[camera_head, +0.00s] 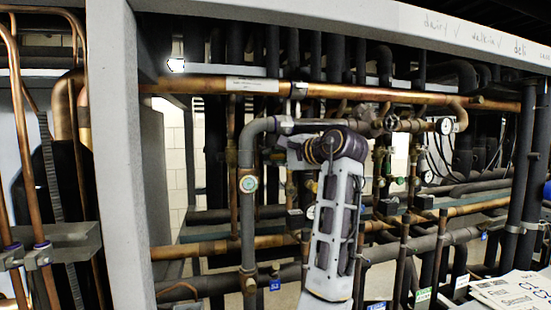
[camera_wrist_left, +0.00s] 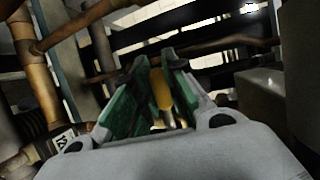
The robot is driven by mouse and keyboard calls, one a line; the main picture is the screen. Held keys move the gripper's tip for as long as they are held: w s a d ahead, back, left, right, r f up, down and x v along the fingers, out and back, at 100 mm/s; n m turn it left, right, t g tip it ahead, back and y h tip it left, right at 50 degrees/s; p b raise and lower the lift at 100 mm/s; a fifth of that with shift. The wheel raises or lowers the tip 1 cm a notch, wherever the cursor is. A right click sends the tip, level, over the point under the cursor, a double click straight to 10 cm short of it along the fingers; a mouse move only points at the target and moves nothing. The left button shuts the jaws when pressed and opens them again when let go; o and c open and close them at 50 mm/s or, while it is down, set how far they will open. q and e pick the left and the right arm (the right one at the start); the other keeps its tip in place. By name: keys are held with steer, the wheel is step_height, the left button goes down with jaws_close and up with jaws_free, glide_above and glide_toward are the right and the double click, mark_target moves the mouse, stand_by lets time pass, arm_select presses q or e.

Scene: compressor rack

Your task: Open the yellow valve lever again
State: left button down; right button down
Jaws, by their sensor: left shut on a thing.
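The yellow valve lever (camera_wrist_left: 161,90) shows in the left wrist view as a short yellow piece between the green-padded fingers of my left gripper (camera_wrist_left: 158,72). The fingers are closed on it, one on each side. A brass-coloured stem shows just below the yellow piece. In the head view my left arm rises in front of the pipes at the middle. The arm and wrist cover the lever and the fingertips there. How far the lever is turned cannot be told. My right gripper is in neither view.
A copper pipe (camera_head: 380,93) runs across the rack under a pale beam (camera_head: 330,12). A grey post (camera_head: 120,150) stands at the left. Pipes crowd the arm closely; papers (camera_head: 515,291) lie at the lower right.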

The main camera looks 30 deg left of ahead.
arm_select(q)
steer(key=shift+f, duration=0.1)
steer(key=shift+w+d+f+n+h, duration=0.1)
steer(key=shift+f+n+h, duration=0.6)
steer(key=shift+n, duration=0.5)
steer(key=shift+w+d+f+n+t+h, duration=0.15)
steer(key=shift+f+n+t+h, duration=0.25)
steer(key=shift+n, duration=0.25)
steer(key=shift+w+d+f+n+t+h, duration=0.15)
steer(key=shift+f+n+t+h, duration=0.15)
steer(key=shift+f+n+h, duration=0.25)
steer(key=shift+r, duration=0.15)
steer(key=c, duration=1.4)
jaws_free()
steer(key=shift+c, duration=0.2)
steer(key=v, duration=1.2)
